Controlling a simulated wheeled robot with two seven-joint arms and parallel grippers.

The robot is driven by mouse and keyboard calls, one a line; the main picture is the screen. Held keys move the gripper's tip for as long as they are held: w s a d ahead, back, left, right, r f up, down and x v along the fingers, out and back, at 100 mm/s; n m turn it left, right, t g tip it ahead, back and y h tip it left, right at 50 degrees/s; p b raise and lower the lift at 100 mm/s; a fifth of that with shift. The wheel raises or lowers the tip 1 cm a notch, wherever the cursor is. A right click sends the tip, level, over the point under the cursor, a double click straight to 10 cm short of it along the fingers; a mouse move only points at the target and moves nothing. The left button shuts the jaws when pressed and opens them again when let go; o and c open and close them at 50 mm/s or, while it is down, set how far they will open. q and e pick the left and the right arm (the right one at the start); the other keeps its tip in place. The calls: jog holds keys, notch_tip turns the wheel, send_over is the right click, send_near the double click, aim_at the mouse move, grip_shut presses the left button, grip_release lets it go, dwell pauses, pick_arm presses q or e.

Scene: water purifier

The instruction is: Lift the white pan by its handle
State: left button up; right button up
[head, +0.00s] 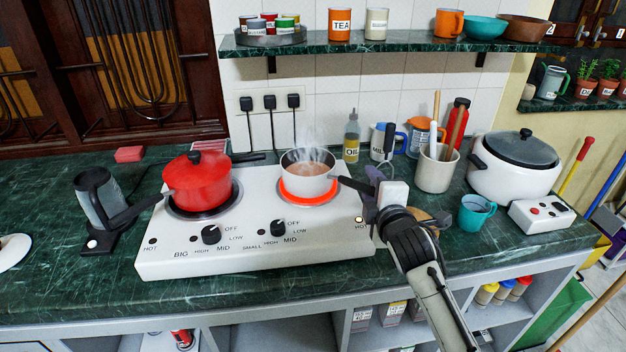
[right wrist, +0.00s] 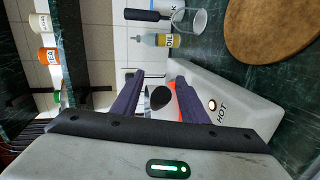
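The white pan (head: 308,186) stands on the glowing red right burner of the stove, with steam rising from its brown contents. Its black handle (head: 353,185) points right, toward my right gripper (head: 372,187). In the right wrist view the two purple fingers of my right gripper (right wrist: 160,76) are apart. The dark rounded end of the handle (right wrist: 160,98) shows between them, with gaps on both sides. I cannot tell how deep it sits between the fingers. The pan body is mostly hidden there. My left gripper is not in view.
A red pot (head: 197,182) sits on the left burner of the white stove (head: 255,240). An oil bottle (head: 351,137) stands behind the pan, and a utensil crock (head: 434,172) and rice cooker (head: 515,172) stand to the right. A shelf (head: 390,40) crosses above.

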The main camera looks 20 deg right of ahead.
jog(key=shift+w+d+f, duration=0.1)
jog(key=shift+w+d, duration=0.05)
jog(key=shift+w, duration=0.35)
grip_shut()
jog(key=shift+r, duration=0.2)
jog(key=shift+r, duration=0.1)
notch_tip(320, 180, up, 10)
dwell(0.8)
dwell(0.5)
